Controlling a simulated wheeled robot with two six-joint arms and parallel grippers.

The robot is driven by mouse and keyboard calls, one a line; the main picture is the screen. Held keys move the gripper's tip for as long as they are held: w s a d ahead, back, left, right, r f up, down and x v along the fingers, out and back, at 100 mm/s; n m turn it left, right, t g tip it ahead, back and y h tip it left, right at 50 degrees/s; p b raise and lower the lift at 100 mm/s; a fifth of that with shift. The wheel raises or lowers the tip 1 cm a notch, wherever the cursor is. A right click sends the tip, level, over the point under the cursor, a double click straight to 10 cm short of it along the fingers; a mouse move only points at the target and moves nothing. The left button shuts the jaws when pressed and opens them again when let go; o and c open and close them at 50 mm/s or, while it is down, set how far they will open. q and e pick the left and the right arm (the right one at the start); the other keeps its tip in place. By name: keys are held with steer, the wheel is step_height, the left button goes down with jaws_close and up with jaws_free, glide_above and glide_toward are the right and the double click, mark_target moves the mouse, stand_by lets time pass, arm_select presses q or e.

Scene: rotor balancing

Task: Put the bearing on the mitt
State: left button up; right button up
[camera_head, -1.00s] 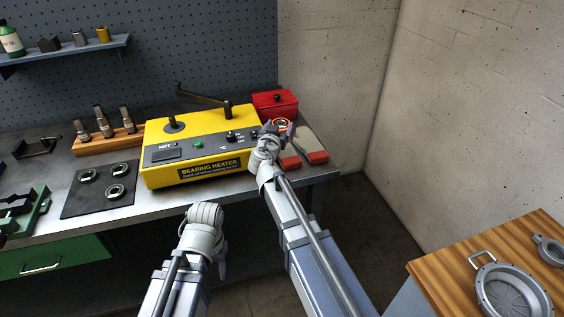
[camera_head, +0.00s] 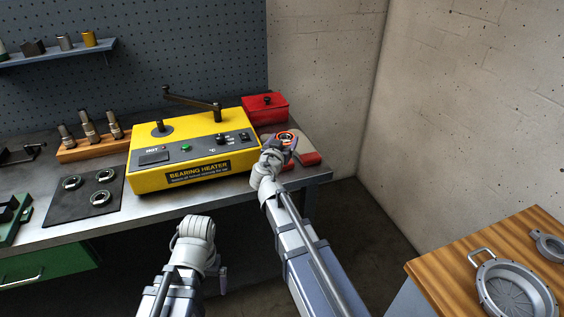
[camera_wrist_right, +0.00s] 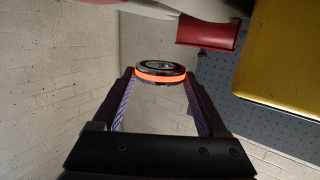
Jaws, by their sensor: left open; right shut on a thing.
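The bearing (camera_head: 285,135) is a ring with a glowing orange rim. My right gripper (camera_head: 287,147) is shut on it, above the bench's right end. In the right wrist view the bearing (camera_wrist_right: 160,71) sits between the tips of both fingers. The mitt (camera_head: 304,146), pale with red ends, lies on the bench under and beside the right gripper, which partly hides it. I cannot tell whether bearing and mitt touch. My left gripper (camera_head: 197,232) is open in front of the bench; its fingers are mostly hidden.
The yellow bearing heater (camera_head: 190,150) stands left of the right gripper, with a red box (camera_head: 265,108) behind. A dark mat (camera_head: 83,197) with several bearings lies further left. A wooden table (camera_head: 455,252) with a round metal housing (camera_head: 513,290) is at lower right.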

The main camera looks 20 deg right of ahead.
steer(key=shift+f+b, duration=2.7)
steer(key=shift+f, duration=0.6)
steer(key=shift+f, duration=0.2)
steer(key=o, duration=1.3)
steer(key=shift+r, duration=0.2)
steer(key=shift+s+a+r, duration=0.1)
steer(key=shift+s+a, duration=0.05)
steer(key=shift+s, duration=0.05)
steer(key=p+v, duration=0.1)
steer(key=v, duration=1)
steer(key=shift+s+a+p, duration=0.1)
steer(key=shift+s+p, duration=0.2)
steer(key=shift+p, duration=0.1)
